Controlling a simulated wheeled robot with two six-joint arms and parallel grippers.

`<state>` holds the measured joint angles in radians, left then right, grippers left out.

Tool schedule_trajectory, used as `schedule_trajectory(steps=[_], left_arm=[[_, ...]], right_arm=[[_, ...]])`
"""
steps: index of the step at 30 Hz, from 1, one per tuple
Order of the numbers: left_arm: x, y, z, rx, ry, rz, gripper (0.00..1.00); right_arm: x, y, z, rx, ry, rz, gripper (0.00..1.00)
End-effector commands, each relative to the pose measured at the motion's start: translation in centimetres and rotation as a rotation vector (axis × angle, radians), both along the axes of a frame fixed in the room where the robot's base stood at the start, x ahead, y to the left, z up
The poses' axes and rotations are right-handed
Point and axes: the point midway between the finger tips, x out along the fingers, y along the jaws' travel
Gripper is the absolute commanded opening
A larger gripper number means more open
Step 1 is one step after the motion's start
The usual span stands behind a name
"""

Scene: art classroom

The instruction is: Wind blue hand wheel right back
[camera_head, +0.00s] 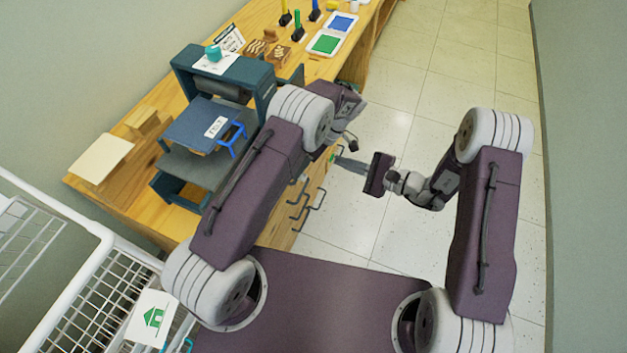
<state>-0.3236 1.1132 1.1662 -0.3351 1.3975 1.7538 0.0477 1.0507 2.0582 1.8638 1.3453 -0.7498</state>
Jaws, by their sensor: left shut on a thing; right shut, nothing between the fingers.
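A dark teal press (226,72) stands on the wooden bench, with a roller under its top beam and a dark blue plate on its bed. A bright blue open frame (233,139) stands at the plate's right edge. I cannot make out the blue hand wheel; my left arm covers the press's right side. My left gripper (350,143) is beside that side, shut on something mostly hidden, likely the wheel. My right gripper (350,165) is shut and empty, pointing left beyond the bench's edge, just below the left one in the picture.
The wooden bench (125,192) also bears a pale paper stack (101,157), carved blocks (277,57) and a green and blue ink tray (325,42). Metal hooks (303,205) stick out of its side. A white wire rack (105,285) stands lower left. Tiled floor (440,65) is open on the right.

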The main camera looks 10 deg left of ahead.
Motion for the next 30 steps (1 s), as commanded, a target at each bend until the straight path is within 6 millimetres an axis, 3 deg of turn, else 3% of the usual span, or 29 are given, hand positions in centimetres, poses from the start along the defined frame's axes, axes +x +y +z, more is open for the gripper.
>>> schedule_trajectory(steps=[1,3,7,13,17,30], left_arm=[[0.2,0.0,0.0,-0.001,-0.006,-0.002,0.0],[0.2,0.0,0.0,-0.001,-0.005,-0.003,0.0],[0.2,0.0,0.0,-0.001,-0.005,-0.003,0.0],[0.1,0.0,0.0,-0.001,-0.005,-0.002,0.0],[0.1,0.0,0.0,-0.002,-0.004,-0.002,0.0],[0.1,0.0,0.0,-0.001,-0.003,-0.001,0.0]], right_arm=[[-0.1,-0.5,-2.7,0.005,0.06,-0.04,0.0],[-1.0,-0.9,-5.6,0.007,0.127,-0.066,0.0],[-3.1,-1.1,-8.8,0.01,0.214,-0.074,0.0],[-3.8,-1.2,-9.7,0.011,0.243,-0.078,0.0],[-3.5,-0.1,-10.0,0.01,0.243,-0.074,0.0],[-0.4,8.2,-12.6,0.011,0.242,-0.072,0.0]])
